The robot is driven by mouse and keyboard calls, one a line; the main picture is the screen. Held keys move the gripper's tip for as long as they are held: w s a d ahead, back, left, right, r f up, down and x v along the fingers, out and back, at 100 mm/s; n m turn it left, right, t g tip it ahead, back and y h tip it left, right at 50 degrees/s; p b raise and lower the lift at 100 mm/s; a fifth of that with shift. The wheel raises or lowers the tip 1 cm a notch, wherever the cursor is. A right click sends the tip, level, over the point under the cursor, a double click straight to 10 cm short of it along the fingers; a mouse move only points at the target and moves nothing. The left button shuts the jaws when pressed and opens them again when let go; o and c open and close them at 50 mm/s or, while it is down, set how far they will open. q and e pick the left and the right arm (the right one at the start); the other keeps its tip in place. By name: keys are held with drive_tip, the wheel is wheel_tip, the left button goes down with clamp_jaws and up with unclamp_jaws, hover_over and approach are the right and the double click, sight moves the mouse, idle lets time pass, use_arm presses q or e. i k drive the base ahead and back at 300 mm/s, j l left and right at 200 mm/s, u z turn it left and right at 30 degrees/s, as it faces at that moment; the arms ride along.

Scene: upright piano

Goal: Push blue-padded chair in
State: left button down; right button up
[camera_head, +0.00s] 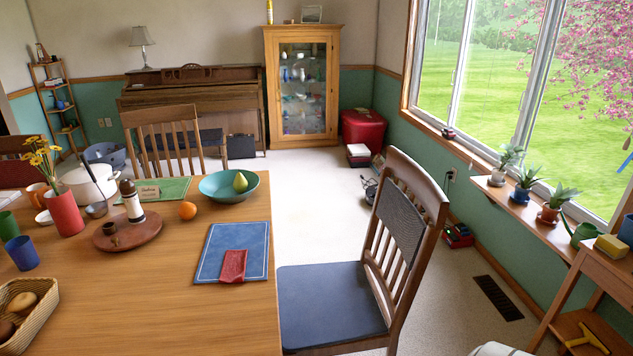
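The blue-padded chair (325,305) stands at the right side of the wooden table (190,310). It is upright, with its dark wooden slatted back (402,215) on the right and its seat toward the table. The seat's left edge meets the table's right edge in the picture; I cannot tell whether any of it lies under the top. The lower legs are mostly hidden or out of frame. Neither of my grippers is in view. A small pale shape at the bottom edge, right of the chair, is too cut off to identify.
A blue placemat (217,252) with a folded red cloth (233,266) lies near the table edge beside the chair. A teal bowl (220,188) stands behind it. A red box (363,127) stands farther back.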

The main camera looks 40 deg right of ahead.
sight(336, 307)
drive_tip(key=z, duration=1.8)
drive_tip(key=i+l+u, duration=0.1)
